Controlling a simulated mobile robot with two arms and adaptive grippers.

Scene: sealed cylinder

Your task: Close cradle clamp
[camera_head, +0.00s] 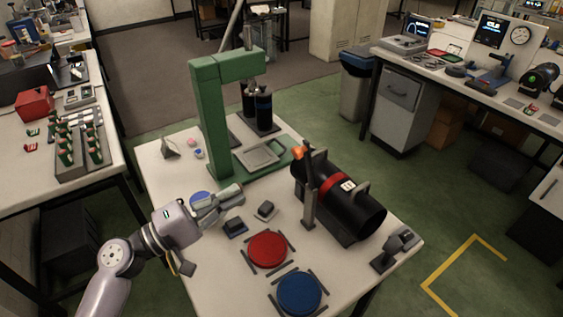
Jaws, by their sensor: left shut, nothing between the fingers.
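A black cylinder (359,208) with a red band (332,184) lies on its side in a dark cradle on the white table. A grey upright post (309,206) stands at its near side, and an orange-tipped lever (299,151), which looks like part of the clamp, sticks up at its far end. Whether the clamp is open or closed is hard to tell at this size. My left gripper (238,190) is shut and empty, left of the cylinder and apart from it, above the table. My right gripper is out of view.
A green press frame (212,113) stands behind my left gripper. A red disc (268,249) and a blue disc (300,293) lie at the front.

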